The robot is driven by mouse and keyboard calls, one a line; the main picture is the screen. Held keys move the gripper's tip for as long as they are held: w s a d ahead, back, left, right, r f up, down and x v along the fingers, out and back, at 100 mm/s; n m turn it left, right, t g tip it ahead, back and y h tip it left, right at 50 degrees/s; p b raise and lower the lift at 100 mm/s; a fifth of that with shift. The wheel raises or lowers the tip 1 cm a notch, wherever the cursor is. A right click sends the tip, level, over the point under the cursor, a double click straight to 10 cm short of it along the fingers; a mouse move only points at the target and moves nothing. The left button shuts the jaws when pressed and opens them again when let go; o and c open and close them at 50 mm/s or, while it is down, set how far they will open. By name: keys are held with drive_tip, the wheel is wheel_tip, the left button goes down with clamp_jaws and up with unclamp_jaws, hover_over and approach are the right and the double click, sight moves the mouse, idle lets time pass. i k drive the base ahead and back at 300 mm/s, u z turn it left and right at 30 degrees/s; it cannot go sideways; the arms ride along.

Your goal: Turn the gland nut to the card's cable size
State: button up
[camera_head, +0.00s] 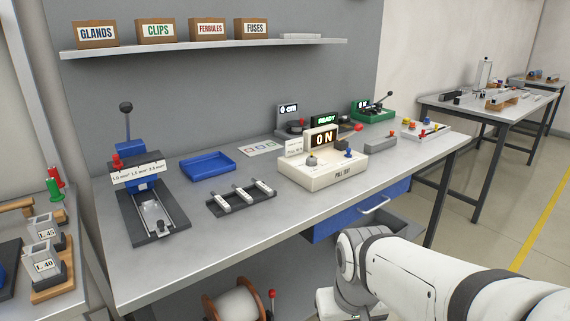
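I cannot make out a gland nut or a cable-size card for certain in the head view. A box labelled GLANDS (96,34) stands at the left end of the wall shelf. A flat white sheet with coloured squares (260,148) lies at the back of the bench, too small to read. A small white sign (294,148) stands by the cream pull-test unit (322,172), whose display reads "0 N". My white arm enters at the lower right and bends in front of the bench. My gripper is not visible.
The grey bench (270,225) holds a blue lever press (145,195), an empty blue tray (208,164) and a dark rack with pale bars (241,197). Its front middle is clear. A blue drawer (350,212) is below. A cable reel (235,302) is under the bench.

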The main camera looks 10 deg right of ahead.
sight(310, 162)
drive_tip(key=u, duration=0.2)
drive_tip(key=i, duration=0.9)
drive_tip(key=z, duration=0.4)
